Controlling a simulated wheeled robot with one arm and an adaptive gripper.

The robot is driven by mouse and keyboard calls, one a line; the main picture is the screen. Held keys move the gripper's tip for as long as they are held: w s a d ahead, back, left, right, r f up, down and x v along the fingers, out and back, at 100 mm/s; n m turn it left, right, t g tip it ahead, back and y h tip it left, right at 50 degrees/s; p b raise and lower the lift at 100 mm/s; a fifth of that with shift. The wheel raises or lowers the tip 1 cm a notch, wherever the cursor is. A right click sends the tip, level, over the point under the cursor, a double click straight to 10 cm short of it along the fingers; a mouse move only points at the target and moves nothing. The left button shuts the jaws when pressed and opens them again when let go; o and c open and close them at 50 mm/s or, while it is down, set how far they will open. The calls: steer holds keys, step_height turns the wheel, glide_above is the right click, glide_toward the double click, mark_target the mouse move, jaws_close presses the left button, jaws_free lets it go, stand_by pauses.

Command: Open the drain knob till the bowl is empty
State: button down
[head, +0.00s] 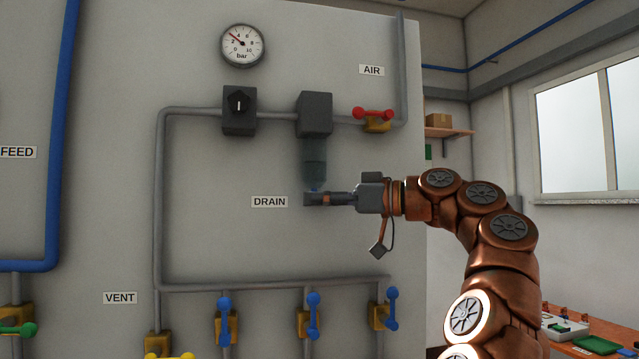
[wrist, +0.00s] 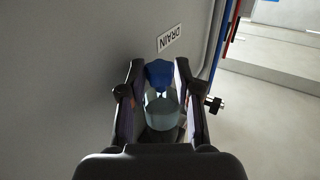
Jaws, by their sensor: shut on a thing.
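The bowl (head: 315,160) is a see-through, bluish cylinder under a dark grey filter block (head: 314,114) on the wall panel. It also shows in the wrist view (wrist: 162,112), below the knob in the picture. I cannot tell the water level in it. The blue drain knob (wrist: 159,72) sits at the bowl's lower end, between my fingers. In the head view only a small bit of blue shows above my fingers. My gripper (head: 316,198) (wrist: 158,80) reaches in from the right, level with the DRAIN label (head: 269,202), and is shut on the knob.
A pressure gauge (head: 242,45) has its red needle between 2 and 4. A black regulator knob (head: 238,103) and a red-handled AIR valve (head: 375,117) flank the filter block. Blue-handled valves (head: 313,315) stand on the pipe below my gripper.

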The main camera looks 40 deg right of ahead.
steer(key=shift+w+d+r+n+g+y+p, duration=0.15)
steer(key=shift+n+g+y+p, duration=0.5)
steer(key=shift+p, duration=0.8)
steer(key=shift+s+a+r+n+g+y+p, duration=0.15)
steer(key=shift+n+g+y+p, duration=0.45)
steer(key=shift+p, duration=0.8)
steer(key=shift+w+d+f+n+g+y+p, duration=0.2)
steer(key=shift+n+g+y+p, duration=0.4)
steer(key=shift+p, duration=0.85)
steer(key=c, duration=0.8)
jaws_free()
steer(key=shift+s+a, duration=0.1)
